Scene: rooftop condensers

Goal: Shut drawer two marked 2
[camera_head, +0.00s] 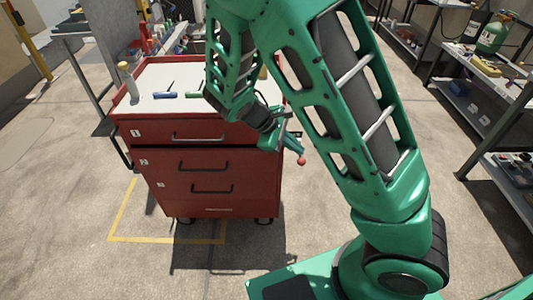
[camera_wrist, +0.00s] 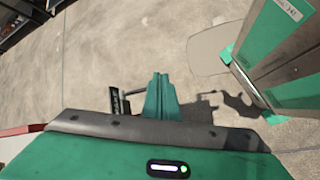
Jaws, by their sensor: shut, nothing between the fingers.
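The red tool cabinet (camera_head: 240,193) stands left of centre in the head view, with numbered drawers on its front. Drawer two (camera_head: 165,164) is the middle one, with a 2 label at its left and a dark bar handle (camera_head: 203,166). I cannot clearly tell how far it stands out from the cabinet. My gripper (camera_head: 294,146) is beside the cabinet's right front corner, apart from the drawer two handle. In the wrist view my gripper's fingers (camera_wrist: 161,92) are together, shut and empty, over bare floor.
Drawer one's handle (camera_head: 199,136) is above and drawer three's handle (camera_head: 212,189) below. A bottle (camera_head: 128,82) and tools lie on the cabinet top. A small red ball (camera_head: 302,161) shows by my gripper. Shelving (camera_head: 500,120) stands at right. The floor in front is clear.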

